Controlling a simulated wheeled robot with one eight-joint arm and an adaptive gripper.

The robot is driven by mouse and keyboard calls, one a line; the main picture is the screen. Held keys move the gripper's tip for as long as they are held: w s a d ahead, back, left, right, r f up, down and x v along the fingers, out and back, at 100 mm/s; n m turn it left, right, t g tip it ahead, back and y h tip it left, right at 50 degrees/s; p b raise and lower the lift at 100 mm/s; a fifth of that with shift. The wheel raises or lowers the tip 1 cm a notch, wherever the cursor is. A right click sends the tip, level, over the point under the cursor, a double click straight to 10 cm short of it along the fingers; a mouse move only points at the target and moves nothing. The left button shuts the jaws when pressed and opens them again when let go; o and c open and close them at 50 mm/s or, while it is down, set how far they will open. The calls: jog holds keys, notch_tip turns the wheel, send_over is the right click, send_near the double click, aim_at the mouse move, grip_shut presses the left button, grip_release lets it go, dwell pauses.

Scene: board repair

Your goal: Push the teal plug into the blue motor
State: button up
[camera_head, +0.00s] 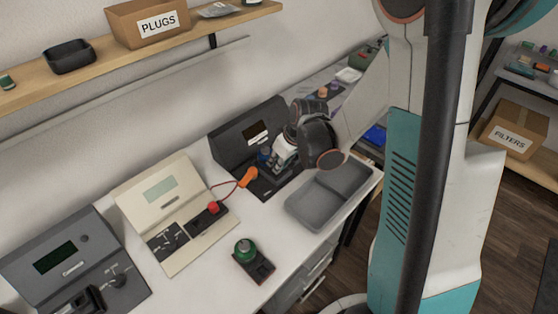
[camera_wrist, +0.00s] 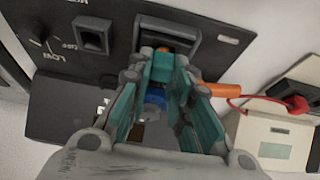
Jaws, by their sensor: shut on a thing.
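My gripper (camera_wrist: 163,68) is over the dark test station (camera_head: 229,151) with the small display, pointing down at its base. In the wrist view its fingers are closed around a small teal block, which looks like the teal plug (camera_wrist: 162,66). The fingers' own pads are teal too, so its edges are hard to tell. A round blue part, which looks like the blue motor (camera_wrist: 155,99), shows between the fingers below. In the head view a bit of blue (camera_head: 265,152) shows beside the gripper. Whether plug and motor touch is hidden by the fingers.
An orange connector (camera_head: 248,177) on a red cable lies close beside the gripper, also in the wrist view (camera_wrist: 206,89). A grey tray (camera_head: 325,205) stands right of it. A cream meter (camera_head: 160,190) and a green-topped part (camera_head: 245,250) are nearer the front left.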

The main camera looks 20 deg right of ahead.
jog(key=shift+f, duration=0.35)
dwell(0.3)
jog(key=o, duration=1)
jog(key=shift+o, duration=1.4)
jog(key=shift+r+p, duration=1.15)
jog(key=shift+r, duration=0.55)
jog(key=shift+r+p, duration=2.1)
jog(key=shift+r, duration=0.75)
